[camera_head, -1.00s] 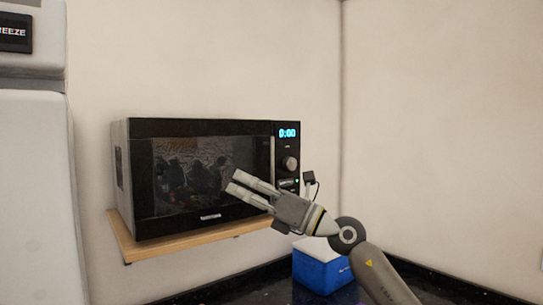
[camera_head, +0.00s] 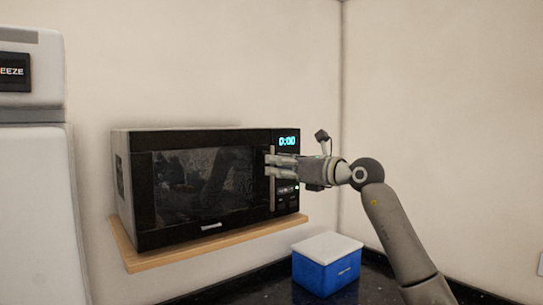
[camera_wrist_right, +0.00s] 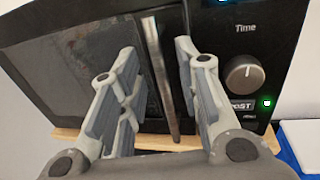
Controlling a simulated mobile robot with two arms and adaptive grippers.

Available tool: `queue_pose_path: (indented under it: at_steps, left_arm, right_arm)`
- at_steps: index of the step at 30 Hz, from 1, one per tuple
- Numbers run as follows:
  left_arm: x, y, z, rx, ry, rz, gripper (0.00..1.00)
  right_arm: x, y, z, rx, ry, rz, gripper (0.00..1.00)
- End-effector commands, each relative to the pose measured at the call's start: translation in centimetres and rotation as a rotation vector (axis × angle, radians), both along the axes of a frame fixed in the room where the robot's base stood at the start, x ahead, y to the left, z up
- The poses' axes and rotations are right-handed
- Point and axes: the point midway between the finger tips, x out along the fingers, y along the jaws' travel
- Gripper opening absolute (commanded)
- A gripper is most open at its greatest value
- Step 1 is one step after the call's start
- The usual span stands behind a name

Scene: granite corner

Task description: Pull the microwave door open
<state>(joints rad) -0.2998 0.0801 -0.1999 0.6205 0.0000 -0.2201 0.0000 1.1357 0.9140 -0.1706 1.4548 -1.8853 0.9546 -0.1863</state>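The black microwave (camera_head: 142,205) stands on a wooden shelf, and its door (camera_head: 205,185) is closed. The door's upright metal handle (camera_head: 272,196) is at the right edge of the door, partly hidden by my right gripper (camera_head: 268,165) in the head view. In the right wrist view the handle (camera_wrist_right: 160,75) runs between the two spread fingers of my right gripper (camera_wrist_right: 156,50). The fingers are open, one on each side of the handle, with a gap on both sides. My left gripper is not in view.
The wooden shelf (camera_head: 185,252) juts out below the microwave. A blue box with a white lid (camera_head: 325,272) stands on the dark counter below. A fridge (camera_head: 35,200) is at the left. The control knob (camera_wrist_right: 244,74) is right of the fingers.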

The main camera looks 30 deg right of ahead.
Motion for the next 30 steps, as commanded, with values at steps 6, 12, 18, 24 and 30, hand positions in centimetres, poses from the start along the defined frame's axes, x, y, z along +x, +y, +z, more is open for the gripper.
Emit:
queue_pose_path:
  at_steps: [6, 12, 18, 24, 30]
  left_arm:
    - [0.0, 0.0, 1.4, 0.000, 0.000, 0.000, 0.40]
    - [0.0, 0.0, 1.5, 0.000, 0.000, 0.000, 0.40]
    - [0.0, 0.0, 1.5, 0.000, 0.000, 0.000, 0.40]
    - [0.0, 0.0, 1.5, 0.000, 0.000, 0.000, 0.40]
    - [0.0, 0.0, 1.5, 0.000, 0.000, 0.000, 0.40]
  right_arm:
    - [2.4, 0.7, 0.1, 0.001, 0.000, 0.002, 0.31]
    - [2.8, 0.8, -0.1, 0.000, 0.000, 0.000, 0.31]
    - [2.8, 0.8, -0.1, 0.000, 0.000, 0.000, 0.26]
    - [2.8, 0.8, -0.1, 0.000, 0.000, 0.001, 0.00]
    - [2.8, 0.9, -0.1, -0.001, 0.001, 0.002, 0.00]
